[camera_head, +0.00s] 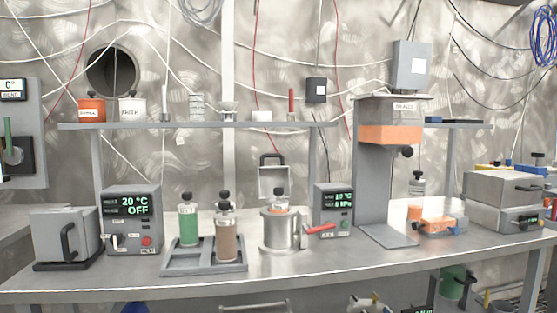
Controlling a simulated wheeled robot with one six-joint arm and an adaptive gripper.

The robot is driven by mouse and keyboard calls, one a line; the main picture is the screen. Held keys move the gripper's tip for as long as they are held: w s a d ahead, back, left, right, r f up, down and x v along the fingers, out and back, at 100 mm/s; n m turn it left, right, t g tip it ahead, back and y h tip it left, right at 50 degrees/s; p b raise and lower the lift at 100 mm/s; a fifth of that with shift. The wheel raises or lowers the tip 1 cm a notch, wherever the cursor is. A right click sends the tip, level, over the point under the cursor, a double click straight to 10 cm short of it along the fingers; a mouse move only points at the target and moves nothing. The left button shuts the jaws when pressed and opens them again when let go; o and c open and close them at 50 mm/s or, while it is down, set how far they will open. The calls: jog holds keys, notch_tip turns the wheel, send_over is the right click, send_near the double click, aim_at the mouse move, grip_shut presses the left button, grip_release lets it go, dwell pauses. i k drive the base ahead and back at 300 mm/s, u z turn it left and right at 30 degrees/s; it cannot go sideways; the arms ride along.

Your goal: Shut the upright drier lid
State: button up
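The drier (283,237) is a round steel pot standing on the bench in the middle of the camera_head view. Its flat grey lid (272,184) stands upright at the back of the pot, with a dark handle at its upper edge. A red lever (319,228) sticks out from the pot's right side. My gripper is not in view.
A rack (204,268) with green and brown bottles stands left of the drier. A control box (333,203) with a lit display stands to the right, close to the lever. A shelf (240,125) with jars runs above the bench. The bench front (330,268) is clear.

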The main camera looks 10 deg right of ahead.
aim_at(267, 179)
jog(key=k, duration=0.85)
jog(key=u, duration=0.9)
jog(key=i, duration=1.4)
jog(key=z, duration=0.4)
